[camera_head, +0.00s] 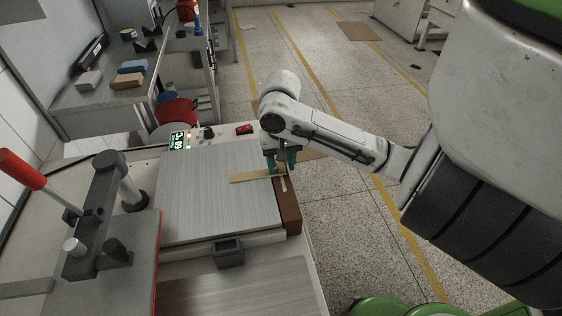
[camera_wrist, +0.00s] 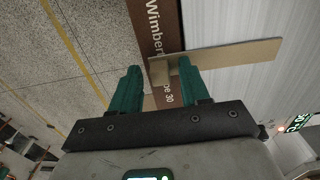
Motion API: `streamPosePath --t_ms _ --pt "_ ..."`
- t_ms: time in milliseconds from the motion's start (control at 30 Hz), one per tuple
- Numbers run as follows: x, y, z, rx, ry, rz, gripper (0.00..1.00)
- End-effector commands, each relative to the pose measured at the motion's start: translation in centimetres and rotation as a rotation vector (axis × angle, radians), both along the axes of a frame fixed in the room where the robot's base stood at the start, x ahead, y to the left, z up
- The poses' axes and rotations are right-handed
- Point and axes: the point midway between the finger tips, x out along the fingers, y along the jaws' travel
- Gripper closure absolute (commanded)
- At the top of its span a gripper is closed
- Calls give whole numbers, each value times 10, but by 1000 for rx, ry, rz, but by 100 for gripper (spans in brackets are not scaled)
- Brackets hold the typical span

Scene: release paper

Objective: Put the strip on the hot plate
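The strip (camera_head: 253,176) is a thin tan piece that shows over the right side of the hot plate (camera_head: 205,210), its right end near the brown bar. Whether it lies flat on the plate or sits slightly above it I cannot tell. My gripper (camera_head: 280,165) is at the strip's right end, pointing down, with teal fingers. In the wrist view my gripper (camera_wrist: 158,78) has its fingers apart, with the end of the strip (camera_wrist: 230,56) near the tips; the right fingertip overlaps it. No clear grip shows.
A brown bar (camera_head: 289,207) with white lettering runs along the plate's right edge. The lit display (camera_head: 179,140) and red switch (camera_head: 244,129) are behind the plate. A grey press with a red handle (camera_head: 20,168) stands left. A small dark box (camera_head: 229,253) is in front.

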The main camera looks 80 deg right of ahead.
Motion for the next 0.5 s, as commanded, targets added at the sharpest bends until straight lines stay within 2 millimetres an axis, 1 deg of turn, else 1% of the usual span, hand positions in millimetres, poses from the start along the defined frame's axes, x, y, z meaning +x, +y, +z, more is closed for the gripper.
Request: streamPosePath --t_ms 200,333,433,500 --pt "0 0 1 0 0 0 54" --pt "0 0 8 -1 0 2 54" --pt "1 0 22 -1 -2 2 54" --pt "1 0 36 -3 -3 3 54"
